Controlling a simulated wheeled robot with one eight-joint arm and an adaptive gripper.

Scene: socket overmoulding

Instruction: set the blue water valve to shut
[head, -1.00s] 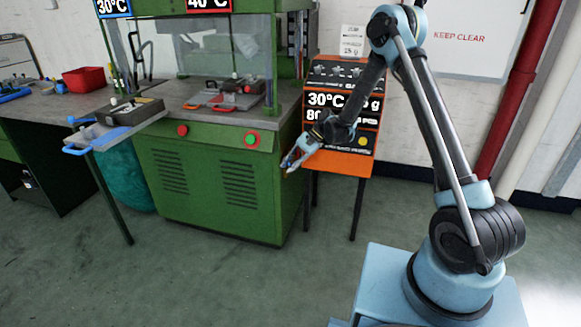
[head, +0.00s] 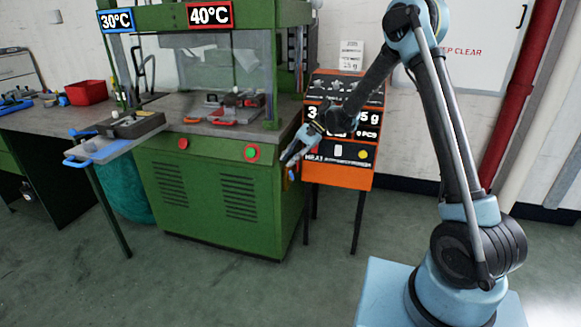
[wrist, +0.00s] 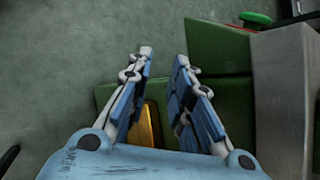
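My gripper (head: 287,159) is at the right side of the green press (head: 205,195), in front of the orange control cabinet. In the wrist view my gripper (wrist: 165,55) has its two blue-and-white fingers apart, with nothing gripped between the tips. A yellow-brown piece (wrist: 148,128) shows between the fingers, nearer their bases; I cannot tell what it is. In the head view a small blue piece (head: 291,173) shows just under the fingers at the press side. I cannot tell if it is the water valve. No valve handle or its setting is clearly visible.
The orange cabinet (head: 338,176) stands on thin legs right of the press. A green button (head: 251,152) and a red button (head: 183,143) sit on the press front. A grey tray with blue handles (head: 100,148) juts out at left. Floor in front is clear.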

